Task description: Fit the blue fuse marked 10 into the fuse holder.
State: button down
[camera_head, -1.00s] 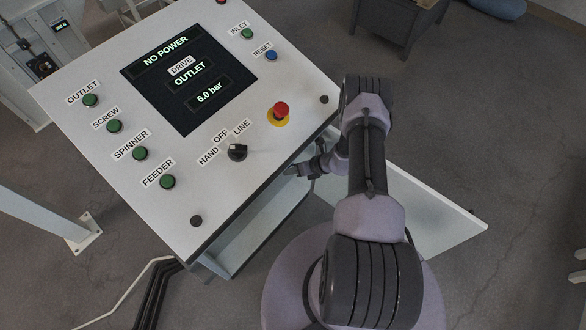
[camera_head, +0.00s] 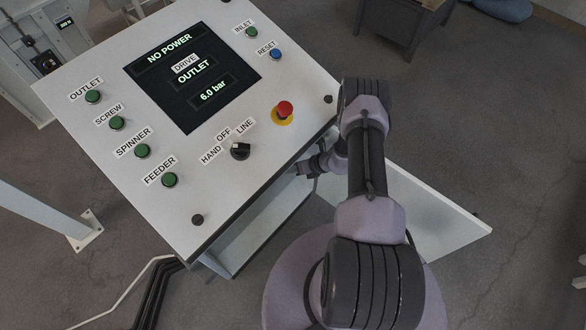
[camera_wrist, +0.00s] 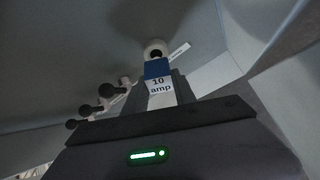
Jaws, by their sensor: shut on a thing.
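In the wrist view my gripper (camera_wrist: 161,90) is shut on the blue fuse (camera_wrist: 157,69), whose white band reads 10 amp. The fuse points away from my gripper, toward a round white fitting with a dark opening (camera_wrist: 155,47), which looks like the fuse holder. The fuse's far end overlaps the fitting's lower edge in the picture; I cannot tell whether they touch. In the head view my gripper (camera_head: 301,168) reaches into the cabinet under the control panel, its tips mostly hidden. The fuse and the holder do not show there.
In the wrist view black-knobbed parts (camera_wrist: 110,91) stand left of the fuse, and a small white label (camera_wrist: 180,49) sits beside the fitting. Cabinet walls close in around my gripper. In the head view the control panel (camera_head: 265,175) reads NO POWER, and an open door (camera_head: 430,215) lies right.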

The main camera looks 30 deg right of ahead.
jog(key=shift+w+f, duration=0.1)
jog(key=shift+w, duration=0.05)
jog(key=shift+w+a+f, duration=0.2)
jog(key=shift+w+f, duration=0.1)
jog(key=shift+w, duration=0.2)
jog(key=shift+w+a+f, duration=0.2)
jog(key=shift+w+f, duration=0.1)
jog(key=shift+w, duration=0.15)
jog(key=c, duration=0.9)
grip_release()
jog(key=p+v, duration=0.7)
jog(key=v, duration=1)
jog(key=shift+s+d+r, duration=0.1)
jog(key=shift+r, duration=0.1)
